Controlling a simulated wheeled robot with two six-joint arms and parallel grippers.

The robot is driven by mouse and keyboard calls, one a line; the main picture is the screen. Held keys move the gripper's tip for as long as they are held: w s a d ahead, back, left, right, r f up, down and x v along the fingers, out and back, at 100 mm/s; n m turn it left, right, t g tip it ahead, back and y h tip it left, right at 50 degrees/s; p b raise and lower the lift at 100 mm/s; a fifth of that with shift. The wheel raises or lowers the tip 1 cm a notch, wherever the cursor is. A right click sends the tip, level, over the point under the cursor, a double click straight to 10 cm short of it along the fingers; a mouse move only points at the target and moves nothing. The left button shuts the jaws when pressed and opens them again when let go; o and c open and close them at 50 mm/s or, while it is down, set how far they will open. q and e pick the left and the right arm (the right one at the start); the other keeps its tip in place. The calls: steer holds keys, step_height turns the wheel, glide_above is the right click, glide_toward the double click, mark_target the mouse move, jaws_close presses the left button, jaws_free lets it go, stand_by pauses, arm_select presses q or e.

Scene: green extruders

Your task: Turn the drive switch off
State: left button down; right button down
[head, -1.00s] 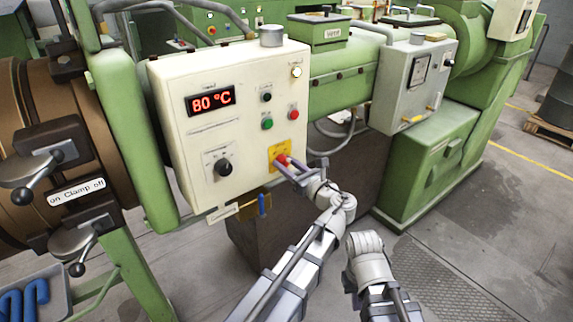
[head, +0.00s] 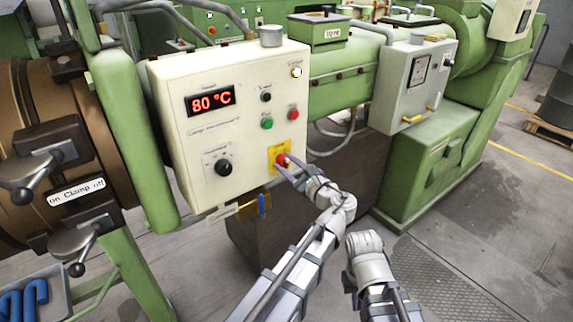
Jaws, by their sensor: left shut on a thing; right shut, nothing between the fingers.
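The pale control box (head: 240,120) on the green extruder faces me. On its lower right is a yellow plate (head: 272,152) with a red rotary switch (head: 282,160); I take it as the drive switch, but its label is too small to read. My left gripper (head: 285,165) is at this switch, its fingers shut on the red knob and covering part of it. The knob's exact angle is hard to tell. My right arm ends in a rounded joint below and right of the box; its gripper does not show.
The box also has a display reading 80 °C (head: 210,101), a black knob (head: 223,168), a green button (head: 267,124) and a red button (head: 293,114). A blue-handled valve (head: 263,203) hangs below. A grey box (head: 408,85) stands to the right.

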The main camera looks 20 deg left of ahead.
arm_select(q)
steer(key=n, duration=0.4)
steer(key=shift+n, duration=2.1)
steer(key=shift+c, duration=2.2)
jaws_free()
steer(key=shift+s+d, duration=0.1)
